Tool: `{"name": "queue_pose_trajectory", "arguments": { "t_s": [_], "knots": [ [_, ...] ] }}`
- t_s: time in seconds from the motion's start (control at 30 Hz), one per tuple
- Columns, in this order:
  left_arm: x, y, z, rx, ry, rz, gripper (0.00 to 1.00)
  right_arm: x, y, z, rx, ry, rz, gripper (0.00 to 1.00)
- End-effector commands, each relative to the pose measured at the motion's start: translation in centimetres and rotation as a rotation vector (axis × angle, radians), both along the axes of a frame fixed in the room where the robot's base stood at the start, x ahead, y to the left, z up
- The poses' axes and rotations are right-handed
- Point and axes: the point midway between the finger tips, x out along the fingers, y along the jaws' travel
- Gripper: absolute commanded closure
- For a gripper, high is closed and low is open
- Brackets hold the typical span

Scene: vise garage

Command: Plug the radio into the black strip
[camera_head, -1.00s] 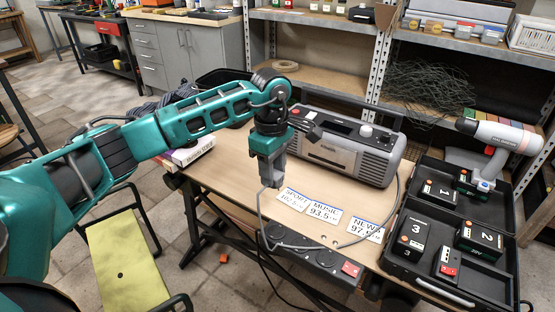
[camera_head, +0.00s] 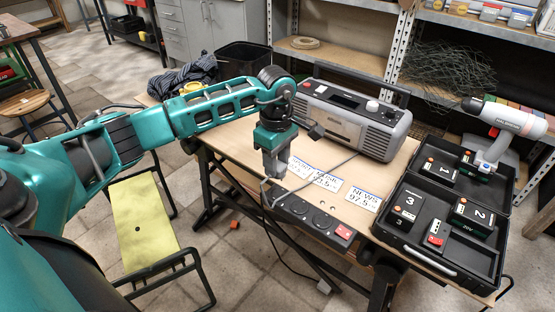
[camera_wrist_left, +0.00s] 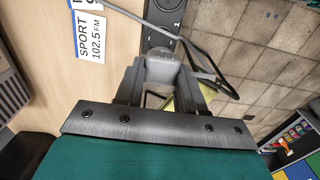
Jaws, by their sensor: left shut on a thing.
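The grey radio (camera_head: 352,118) stands upright at the back of the wooden table. The black strip (camera_head: 318,217) runs along the table's front edge, with round sockets and a red switch at its right end. Part of it shows at the top of the left wrist view (camera_wrist_left: 163,22). My left gripper (camera_head: 272,172) points down near the strip's left end. It is shut on a grey plug (camera_wrist_left: 166,70), which is apart from the sockets in the wrist view. A grey cable (camera_head: 300,190) loops from the plug across the table towards the radio. My right gripper is not in view.
White station cards (camera_head: 363,199) lie between radio and strip. An open black case (camera_head: 440,258) with numbered batteries and a drill (camera_head: 505,122) are at the right. A yellow-topped stool (camera_head: 142,215) stands left of the table. A black bin (camera_head: 245,58) is behind.

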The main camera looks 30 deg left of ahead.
Motion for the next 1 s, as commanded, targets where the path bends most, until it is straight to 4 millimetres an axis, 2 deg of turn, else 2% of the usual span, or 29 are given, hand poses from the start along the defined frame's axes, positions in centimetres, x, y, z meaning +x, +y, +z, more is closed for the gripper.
{"name": "queue_pose_trajectory", "arguments": {
  "t_s": [0.27,0.6,0.8,1.0],
  "knots": [
    [0.0,0.0,-0.5,0.0,0.0,0.0,0.88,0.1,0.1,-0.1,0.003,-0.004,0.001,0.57],
    [0.0,0.0,-3.4,0.0,0.001,0.001,0.88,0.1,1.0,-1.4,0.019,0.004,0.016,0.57],
    [0.0,0.0,-5.1,-0.001,0.0,0.0,0.88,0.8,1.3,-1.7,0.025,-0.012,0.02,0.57],
    [0.0,0.0,-5.8,0.0,-0.001,0.0,0.88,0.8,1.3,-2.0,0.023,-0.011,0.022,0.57]
  ]
}}
